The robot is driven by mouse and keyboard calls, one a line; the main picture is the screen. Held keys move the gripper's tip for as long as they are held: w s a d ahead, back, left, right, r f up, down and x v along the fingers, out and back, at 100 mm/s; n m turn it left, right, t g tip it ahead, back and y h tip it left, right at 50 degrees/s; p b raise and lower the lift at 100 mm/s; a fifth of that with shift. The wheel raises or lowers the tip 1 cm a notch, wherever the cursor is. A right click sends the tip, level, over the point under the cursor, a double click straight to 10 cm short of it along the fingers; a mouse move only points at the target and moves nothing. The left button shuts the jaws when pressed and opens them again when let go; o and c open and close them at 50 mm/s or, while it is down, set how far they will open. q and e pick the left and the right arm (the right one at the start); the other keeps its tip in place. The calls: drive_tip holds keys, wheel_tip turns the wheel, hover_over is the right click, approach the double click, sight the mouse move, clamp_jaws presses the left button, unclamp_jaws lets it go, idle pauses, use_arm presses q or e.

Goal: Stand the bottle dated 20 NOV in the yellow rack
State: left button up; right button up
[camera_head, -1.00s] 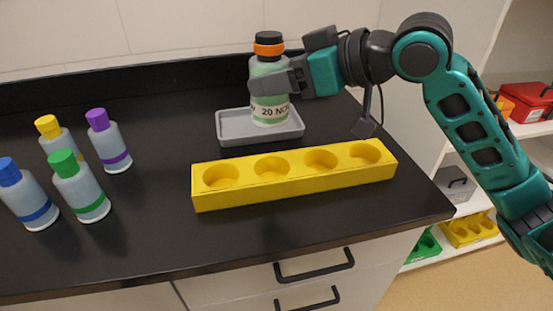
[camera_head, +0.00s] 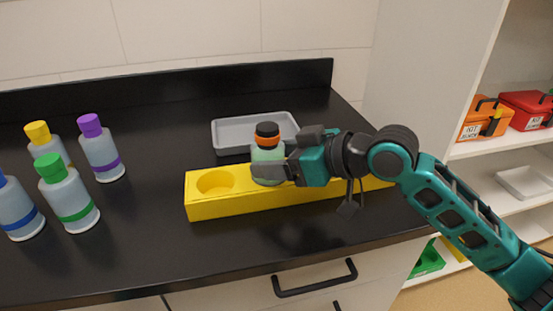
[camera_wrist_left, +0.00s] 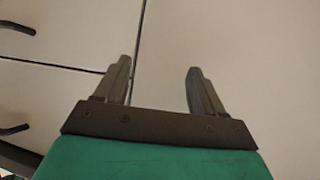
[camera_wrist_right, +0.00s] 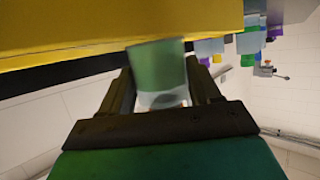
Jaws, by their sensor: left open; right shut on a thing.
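The bottle (camera_head: 267,153), with a black cap, an orange ring and green contents, is upright at the yellow rack (camera_head: 230,206), over its second hole from the left. My right gripper (camera_head: 281,173) is shut on the bottle from the right. Its label is hidden now; it read 20 NOV earlier. In the right wrist view the bottle's green lower part (camera_wrist_right: 157,70) is between the fingers, close to the yellow rack (camera_wrist_right: 120,25); I cannot tell how deep it sits. The leftmost hole is empty; my arm covers the right ones. My left gripper (camera_wrist_left: 160,90) is open and empty, facing cabinet fronts.
A grey tray (camera_head: 222,136) lies empty behind the rack. Several bottles with coloured caps, such as the green-capped one (camera_head: 68,195), stand at the left of the black counter (camera_head: 130,245). Shelves with an orange box (camera_head: 482,118) are at the right.

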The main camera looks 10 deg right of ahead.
drive_tip(key=o, duration=1.4)
drive_tip(key=shift+r, duration=0.15)
drive_tip(key=v, duration=1.2)
